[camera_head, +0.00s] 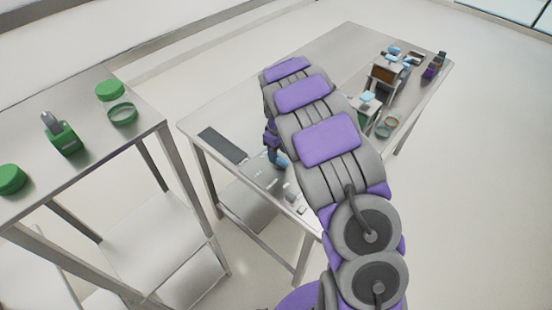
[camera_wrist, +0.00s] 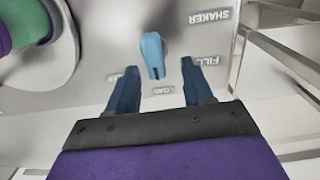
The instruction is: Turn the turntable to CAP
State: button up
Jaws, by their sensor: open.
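A blue knob (camera_wrist: 153,55) with a dark mark at its near end stands on a pale panel (camera_wrist: 100,85) in the wrist view. CAP cannot be read. My gripper (camera_wrist: 161,88) is open, its dark blue fingers either side of the knob's near end, with nothing held between them. A round pale disc (camera_wrist: 62,62) with a green and purple object shows at upper left. In the head view, the panel (camera_head: 262,182) is partly hidden by my arm.
A dark flat rectangle (camera_head: 222,145) lies beside the panel on the metal table (camera_head: 215,110). Small containers and a rack (camera_head: 385,75) stand at the table's far right. A separate left table holds green round items (camera_head: 110,90) and a green device (camera_head: 64,138).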

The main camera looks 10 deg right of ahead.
aim_at(282, 159)
jog(key=d+f, duration=0.2)
jog(key=shift+d, duration=0.3)
jog(key=shift+f, duration=0.3)
jog(key=shift+a+f, duration=0.1)
jog(key=shift+a, duration=1.4)
jog(key=shift+c, duration=0.8)
jog(key=shift+d, duration=1.05)
jog(key=c, duration=0.4)
jog(key=shift+s+a, duration=0.1)
jog(key=shift+a, duration=0.05)
jog(key=c, duration=0.3)
jog(key=shift+a, duration=0.3)
grip_shut()
jog(key=shift+d, duration=0.1)
